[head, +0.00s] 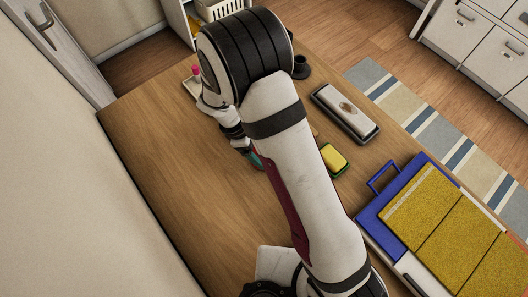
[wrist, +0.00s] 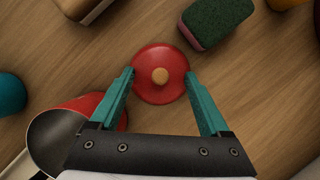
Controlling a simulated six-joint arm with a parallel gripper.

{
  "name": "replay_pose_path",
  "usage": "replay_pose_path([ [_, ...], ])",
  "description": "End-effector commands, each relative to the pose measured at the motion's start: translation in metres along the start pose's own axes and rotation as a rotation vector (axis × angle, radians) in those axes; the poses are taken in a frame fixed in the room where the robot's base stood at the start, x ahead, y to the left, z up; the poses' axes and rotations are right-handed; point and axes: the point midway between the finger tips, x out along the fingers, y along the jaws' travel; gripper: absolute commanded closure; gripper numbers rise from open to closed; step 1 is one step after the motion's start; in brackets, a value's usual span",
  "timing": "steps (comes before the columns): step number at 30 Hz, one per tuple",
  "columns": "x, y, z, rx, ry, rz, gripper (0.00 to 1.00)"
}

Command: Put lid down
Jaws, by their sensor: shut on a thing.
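The lid (wrist: 150,92) is a round red disc with a light wooden knob, seen from above in the wrist view. My gripper (wrist: 158,73) has its two teal fingers at the lid's left and right edges and is shut on it. The lid looks level, over bare wood; I cannot tell whether it touches the table. In the head view my gripper (head: 256,161) is low over the table, mostly behind my arm, and the lid is hidden there. A red vessel with a dark open mouth (wrist: 52,137) lies left of my fingers in the wrist view.
A teal round object (wrist: 10,94) is at the left. The wooden table's left side (head: 165,165) is clear.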

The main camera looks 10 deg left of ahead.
Motion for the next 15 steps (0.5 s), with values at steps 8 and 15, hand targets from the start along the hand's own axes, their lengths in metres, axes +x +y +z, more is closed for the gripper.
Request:
replay_pose_path([
  [8,-0.009,0.000,0.004,0.000,0.000,0.000,1.00],
  [15,-0.040,-0.001,0.033,0.003,0.001,-0.001,1.00],
])
